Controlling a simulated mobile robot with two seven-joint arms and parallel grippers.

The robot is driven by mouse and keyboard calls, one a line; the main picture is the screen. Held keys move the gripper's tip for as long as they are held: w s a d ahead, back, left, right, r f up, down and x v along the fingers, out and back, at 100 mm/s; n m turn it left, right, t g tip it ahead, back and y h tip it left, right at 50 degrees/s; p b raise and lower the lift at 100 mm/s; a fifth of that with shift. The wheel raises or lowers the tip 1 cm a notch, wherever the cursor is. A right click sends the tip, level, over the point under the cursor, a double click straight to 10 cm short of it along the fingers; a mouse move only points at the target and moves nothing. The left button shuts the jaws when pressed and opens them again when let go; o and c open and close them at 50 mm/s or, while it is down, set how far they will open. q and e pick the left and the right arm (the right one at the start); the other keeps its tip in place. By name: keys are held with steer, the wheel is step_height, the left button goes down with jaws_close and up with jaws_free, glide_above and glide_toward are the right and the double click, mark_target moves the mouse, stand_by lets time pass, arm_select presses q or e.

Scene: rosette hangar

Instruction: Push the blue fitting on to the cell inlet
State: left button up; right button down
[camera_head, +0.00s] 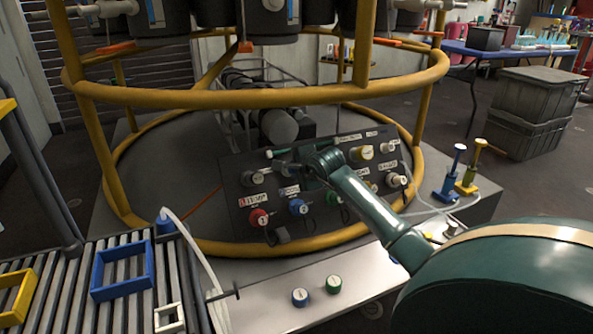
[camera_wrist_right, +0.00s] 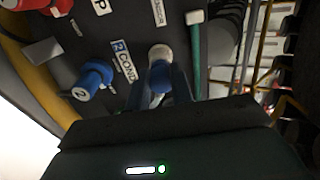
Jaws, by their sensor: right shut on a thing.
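My right gripper (camera_head: 288,171) is at the upper part of the dark control panel (camera_head: 240,208). In the right wrist view its fingers (camera_wrist_right: 162,85) are shut on the blue fitting (camera_wrist_right: 160,78). The fitting's far end meets a pale, round-ended port (camera_wrist_right: 160,52) beside the "2 COND" label (camera_wrist_right: 122,58). I take this port as the cell inlet, but cannot tell whether the fitting touches it or is seated. The gripper hides the fitting in the head view. My left gripper is out of view.
A blue "2" valve knob (camera_head: 298,207) and red knob (camera_head: 258,218) sit below. A green bar (camera_wrist_right: 195,60) stands close beside the fingers. Yellow rails (camera_head: 270,98) ring the panel. A blue-ended white hose (camera_head: 195,240) lies at left.

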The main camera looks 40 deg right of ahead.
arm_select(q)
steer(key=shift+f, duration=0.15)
arm_select(e)
steer(key=shift+w+f, duration=0.1)
stand_by(0.3)
steer(key=c, duration=1.1)
jaws_free()
steer(key=shift+c, duration=0.2)
arm_select(q)
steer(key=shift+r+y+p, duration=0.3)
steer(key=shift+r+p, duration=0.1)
steer(key=shift+p, duration=0.25)
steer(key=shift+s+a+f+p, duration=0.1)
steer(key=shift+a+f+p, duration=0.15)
steer(key=shift+p, duration=1)
arm_select(e)
steer(key=v, duration=1.3)
